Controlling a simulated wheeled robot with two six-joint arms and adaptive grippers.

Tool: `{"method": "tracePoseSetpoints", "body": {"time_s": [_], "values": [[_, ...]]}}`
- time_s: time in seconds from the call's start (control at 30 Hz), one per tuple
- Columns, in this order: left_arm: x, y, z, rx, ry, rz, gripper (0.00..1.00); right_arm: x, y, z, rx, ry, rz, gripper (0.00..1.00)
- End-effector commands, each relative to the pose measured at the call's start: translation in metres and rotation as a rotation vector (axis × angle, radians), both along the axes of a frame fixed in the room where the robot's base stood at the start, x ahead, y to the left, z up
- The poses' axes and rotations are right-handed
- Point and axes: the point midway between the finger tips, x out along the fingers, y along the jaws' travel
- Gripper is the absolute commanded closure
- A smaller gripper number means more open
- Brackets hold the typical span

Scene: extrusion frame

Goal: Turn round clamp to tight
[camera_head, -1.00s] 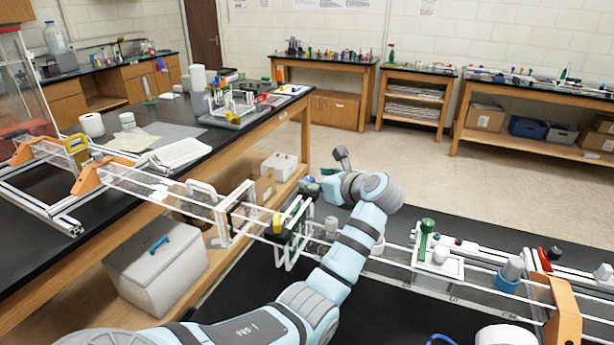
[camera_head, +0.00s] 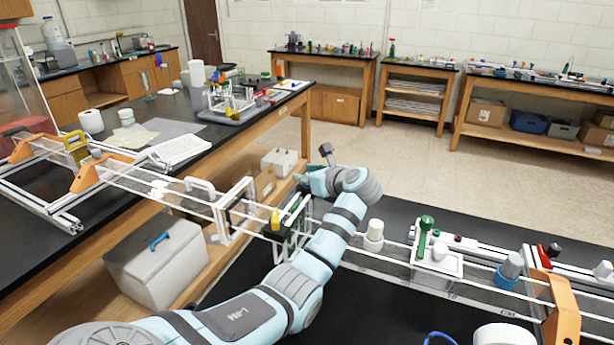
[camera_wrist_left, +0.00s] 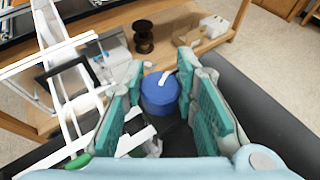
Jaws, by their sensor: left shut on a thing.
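My left arm reaches in from the left, and its wrist is folded over beside the white rail frame in the head view. My left gripper (camera_wrist_left: 162,72) has teal-padded fingers on either side of a round blue clamp part (camera_wrist_left: 158,94) with a small white lever on top. The gripper is shut on it. In the head view the wrist and frame mostly hide the fingers and this part. My right gripper is not in view.
The white square holder (camera_head: 234,212) stands on the rails left of my wrist. On the right are a white tray (camera_head: 438,262) with a green knob and an orange support (camera_head: 562,310). A grey box (camera_head: 150,265) sits below the left table.

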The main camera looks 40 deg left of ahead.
Motion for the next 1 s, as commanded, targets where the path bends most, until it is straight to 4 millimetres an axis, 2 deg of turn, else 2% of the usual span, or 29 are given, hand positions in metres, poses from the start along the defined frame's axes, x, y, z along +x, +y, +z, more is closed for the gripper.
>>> {"method": "tracePoseSetpoints", "body": {"time_s": [0.27, 0.7, 1.0], "values": [[-0.001, 0.000, 0.002, 0.001, 0.002, -0.070, 1.00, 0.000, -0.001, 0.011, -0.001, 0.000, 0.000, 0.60], [-0.001, 0.000, 0.004, 0.000, 0.006, -0.358, 1.00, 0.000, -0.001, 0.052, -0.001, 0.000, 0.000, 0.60], [0.000, 0.000, 0.002, -0.001, 0.004, -0.496, 1.00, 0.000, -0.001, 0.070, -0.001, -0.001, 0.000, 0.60]]}}
